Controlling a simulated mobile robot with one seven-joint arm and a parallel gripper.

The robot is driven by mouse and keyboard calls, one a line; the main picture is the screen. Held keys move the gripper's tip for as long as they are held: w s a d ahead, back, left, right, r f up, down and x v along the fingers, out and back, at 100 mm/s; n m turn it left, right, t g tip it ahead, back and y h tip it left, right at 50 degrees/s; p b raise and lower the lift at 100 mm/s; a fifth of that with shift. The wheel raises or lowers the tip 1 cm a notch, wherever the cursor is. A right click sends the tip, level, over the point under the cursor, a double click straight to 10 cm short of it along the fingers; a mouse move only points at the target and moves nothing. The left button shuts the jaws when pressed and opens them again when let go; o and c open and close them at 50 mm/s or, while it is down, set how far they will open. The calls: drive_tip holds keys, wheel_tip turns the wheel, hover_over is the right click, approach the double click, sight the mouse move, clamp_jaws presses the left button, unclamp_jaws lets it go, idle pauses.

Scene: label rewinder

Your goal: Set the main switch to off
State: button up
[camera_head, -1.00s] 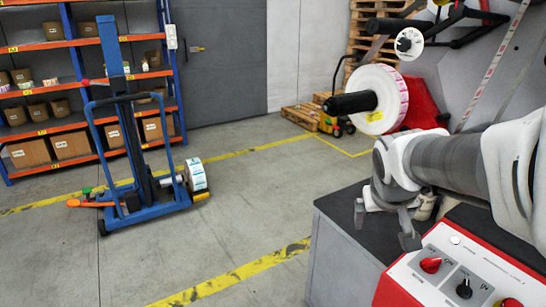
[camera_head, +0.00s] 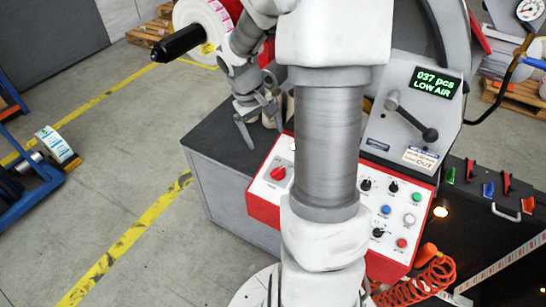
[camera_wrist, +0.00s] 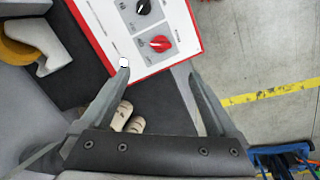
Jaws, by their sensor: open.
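A red rotary switch (camera_head: 278,173), likely the main switch, sits on the left part of the white, red-edged control panel (camera_head: 264,190). It also shows in the wrist view (camera_wrist: 160,43), on a grey plate beside a black knob (camera_wrist: 143,7). Its position labels are too small to read. My gripper (camera_head: 258,116) is open and empty above the dark table top, behind and left of the red switch in the head view. In the wrist view its fingertips (camera_wrist: 158,73) point towards the panel edge, with the red switch just beyond them, apart.
My arm hides the panel's middle. Several knobs and buttons (camera_head: 390,210) show to its right, below a lever and a green display (camera_head: 434,82) reading "037 pcs LOW AIR". A label roll (camera_head: 203,30) on a black-ended spindle is left of my arm. Open floor lies left.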

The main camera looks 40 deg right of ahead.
sight(277, 170)
drive_tip(key=b+x, duration=0.2)
drive_tip(key=x, duration=1.4)
drive_tip(key=shift+a+f, duration=0.1)
drive_tip(key=shift+f, duration=0.35)
drive_tip(key=c, duration=1.4)
